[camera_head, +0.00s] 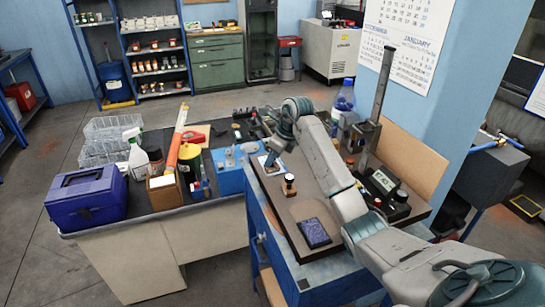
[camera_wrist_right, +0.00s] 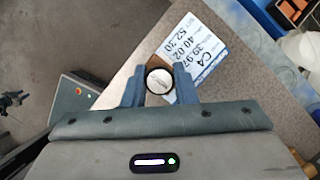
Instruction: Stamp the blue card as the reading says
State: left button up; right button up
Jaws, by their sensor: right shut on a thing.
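My right gripper (camera_wrist_right: 160,76) is shut on an upright round-topped stamp (camera_wrist_right: 160,81) with a pale top and dark rim. In the head view, the right gripper (camera_head: 271,157) is low over the far left of the bench board. A white card with blue print (camera_wrist_right: 194,50) lies just beyond the held stamp; it partly shows in the head view (camera_head: 266,162). Whether the stamp touches the card is hidden. Another stamp (camera_head: 289,185) stands nearer on the board. A dark blue pad (camera_head: 314,233) lies near the front. A meter (camera_head: 383,181) has a lit display, too small to read surely. My left gripper is not in view.
The left table holds a blue toolbox (camera_head: 86,195), a spray bottle (camera_head: 137,155) and a blue block (camera_head: 231,180). The board between pad and nearer stamp is clear.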

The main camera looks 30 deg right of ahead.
jog(key=shift+w+r+p, duration=0.1)
jog(key=shift+r+p, duration=0.3)
jog(key=shift+r, duration=0.35)
jog(key=shift+r+p, duration=1.4)
jog(key=shift+r, duration=1.3)
